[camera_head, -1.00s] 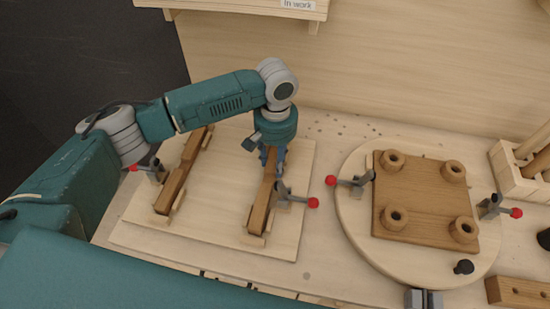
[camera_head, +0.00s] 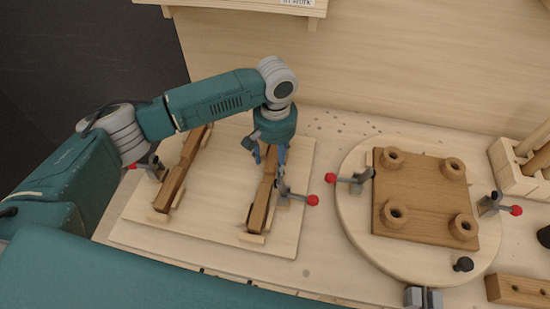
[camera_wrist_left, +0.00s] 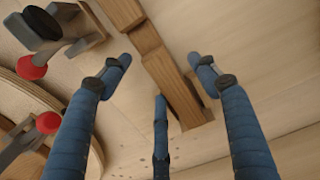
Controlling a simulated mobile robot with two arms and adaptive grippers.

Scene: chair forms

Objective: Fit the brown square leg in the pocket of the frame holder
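The frame holder (camera_head: 217,205) is a pale wooden board with small blocks and clamps. One brown square leg (camera_head: 260,208) lies along its right side, between small blocks, beside a red-tipped clamp (camera_head: 312,200). A second brown leg (camera_head: 181,172) lies along its left side. My left gripper (camera_head: 270,158) points down over the far part of the right leg. In the left wrist view its blue fingers (camera_wrist_left: 160,62) are spread, with the brown leg (camera_wrist_left: 160,60) between them and a visible gap on each side. How fully the leg sits in its pocket cannot be told. My right gripper is not in view.
A round board (camera_head: 355,232) to the right carries a brown square panel (camera_head: 427,205) with round collars, flanked by red-tipped clamps. A wooden rack (camera_head: 515,175) and a drilled brown block (camera_head: 518,291) are at the far right. A tall pale panel (camera_head: 400,60) stands behind.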

